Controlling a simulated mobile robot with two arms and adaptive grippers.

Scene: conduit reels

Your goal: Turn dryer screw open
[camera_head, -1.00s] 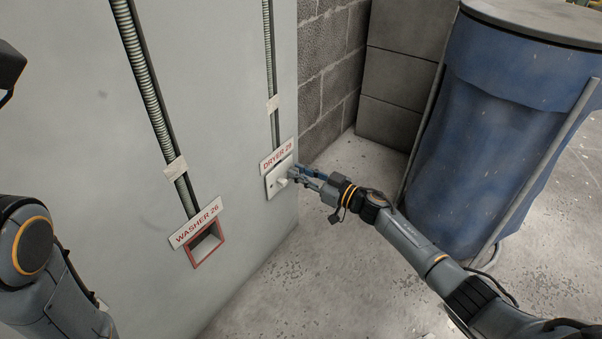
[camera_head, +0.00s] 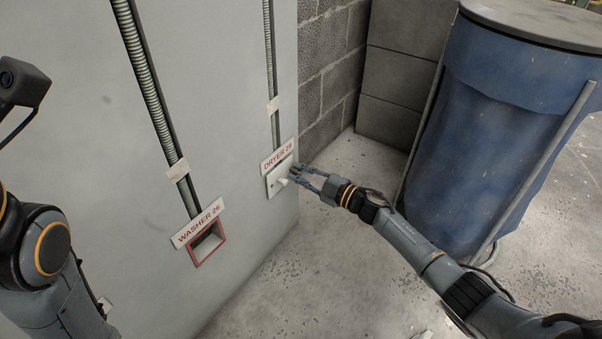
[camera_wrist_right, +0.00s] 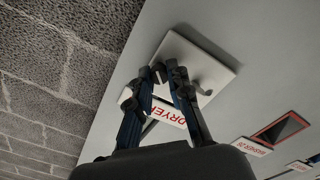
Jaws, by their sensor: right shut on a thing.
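The DRYER 29 label (camera_head: 277,155) sits above a pale cover plate (camera_head: 279,179) on the grey wall. A small white knob (camera_head: 282,183) sticks out of the plate; it also shows in the right wrist view (camera_wrist_right: 206,88). My right gripper (camera_head: 294,171) is at the right side of the plate, its fingertips closed in against it. In the right wrist view the gripper (camera_wrist_right: 164,73) covers the spot it grips, so the dryer screw is hidden between the tips. My left arm shows at the left edge, its fingers out of view.
The WASHER 26 label (camera_head: 198,222) and a red-framed opening (camera_head: 207,243) are left of the plate. Conduits (camera_head: 147,92) run up the wall. The floor (camera_head: 255,300) between is clear.

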